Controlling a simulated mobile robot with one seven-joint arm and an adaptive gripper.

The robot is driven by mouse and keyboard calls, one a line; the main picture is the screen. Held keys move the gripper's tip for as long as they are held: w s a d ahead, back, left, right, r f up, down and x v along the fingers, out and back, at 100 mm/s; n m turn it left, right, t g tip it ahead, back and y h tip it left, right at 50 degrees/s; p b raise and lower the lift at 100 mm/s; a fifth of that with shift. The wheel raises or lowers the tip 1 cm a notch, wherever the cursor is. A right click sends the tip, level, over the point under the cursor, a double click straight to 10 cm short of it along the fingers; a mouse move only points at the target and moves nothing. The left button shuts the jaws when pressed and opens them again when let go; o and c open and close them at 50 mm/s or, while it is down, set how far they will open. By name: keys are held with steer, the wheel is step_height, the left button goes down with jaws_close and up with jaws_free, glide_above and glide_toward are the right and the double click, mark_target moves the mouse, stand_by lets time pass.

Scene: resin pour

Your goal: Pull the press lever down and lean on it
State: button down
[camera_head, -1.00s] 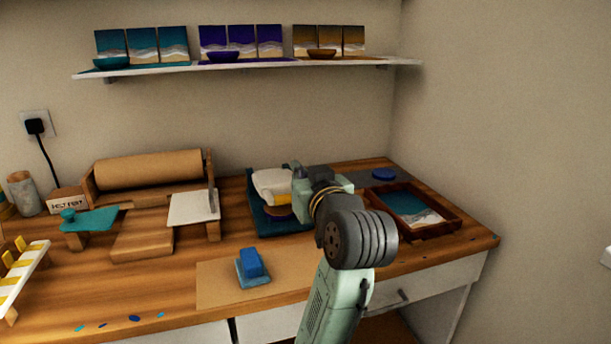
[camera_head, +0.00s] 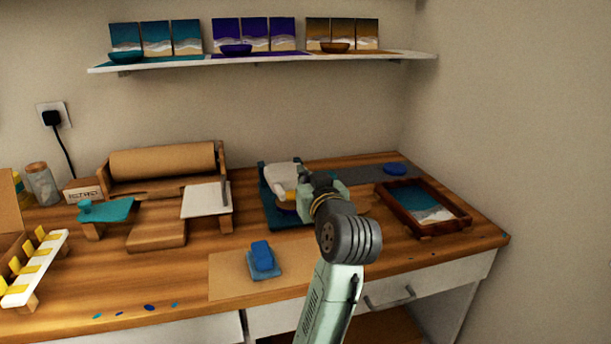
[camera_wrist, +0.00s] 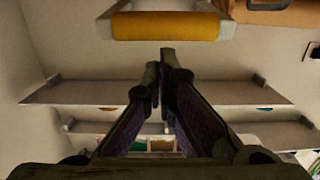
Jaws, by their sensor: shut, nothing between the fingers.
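The press stands behind my arm in the head view, with a dark teal base (camera_head: 272,213) and a cream upper part (camera_head: 282,175). My wrist covers its right side. In the wrist view, which is upside down, a yellow bar (camera_wrist: 165,26) between cream arms crosses the top; it looks like the lever's grip. My gripper (camera_wrist: 160,60) is shut and empty, its fingertips pointing towards the bar. A strip of wall shows between tips and bar, and I cannot tell their distance in depth. The fingertips are hidden in the head view.
A framed tray (camera_head: 464,222) stands right of the press, with a blue disc (camera_head: 395,169) behind it. A blue block (camera_head: 262,256) lies on a brown sheet (camera_head: 228,277) in front. A cardboard roll (camera_head: 160,160) is at left. A shelf (camera_head: 200,64) hangs above.

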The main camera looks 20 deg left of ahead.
steer(key=shift+f, duration=0.1)
steer(key=shift+t+y, duration=0.3)
steer(key=shift+t, duration=0.3)
steer(key=f+b, duration=0.2)
steer(key=s+f+b, duration=0.1)
steer(key=f+b, duration=0.1)
steer(key=b, duration=0.1)
steer(key=d+f+b, duration=0.1)
steer(key=f+b, duration=0.2)
steer(key=shift+s+f, duration=0.1)
steer(key=shift+s, duration=0.1)
step_height(320, 180, up, 5)
steer(key=p, duration=0.4)
steer(key=f+b+v, duration=0.2)
steer(key=v, duration=0.7)
steer(key=shift+s+f, duration=0.1)
